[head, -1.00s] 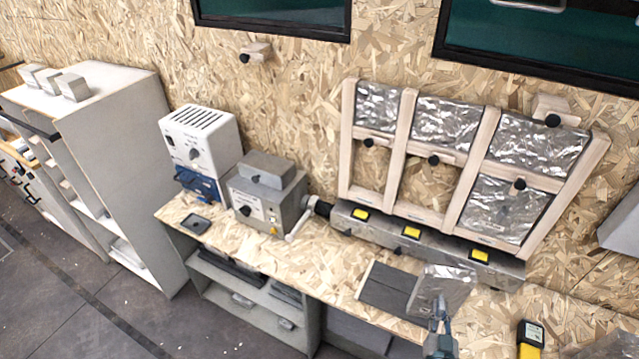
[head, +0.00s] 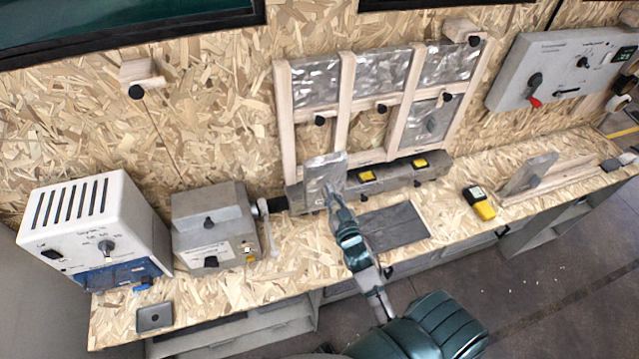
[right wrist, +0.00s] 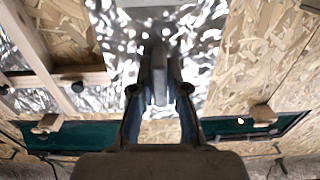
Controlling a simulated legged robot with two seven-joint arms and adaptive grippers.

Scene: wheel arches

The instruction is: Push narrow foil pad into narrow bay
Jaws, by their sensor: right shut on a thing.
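My right gripper (head: 332,200) is shut on a shiny foil pad (head: 325,174), held upright in front of the lower left of the wooden frame (head: 344,95). In the right wrist view the gripper (right wrist: 165,85) grips this pad (right wrist: 165,35) by a part at its middle. The frame's lower left bay (head: 308,137), the narrow one, shows bare chipboard. The held pad is just below and in front of it, apart from the bay as far as I can tell. The lower middle bay (head: 367,130) is also bare. My left gripper is not in view.
Foil fills the upper bays and the lower right bay (head: 425,122). Black knobs (head: 319,121) sit on the crossbars. A metal rail with yellow labels (head: 367,176) runs below. A dark mat (head: 395,228), yellow meter (head: 479,203) and another foil pad (head: 530,172) are on the bench.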

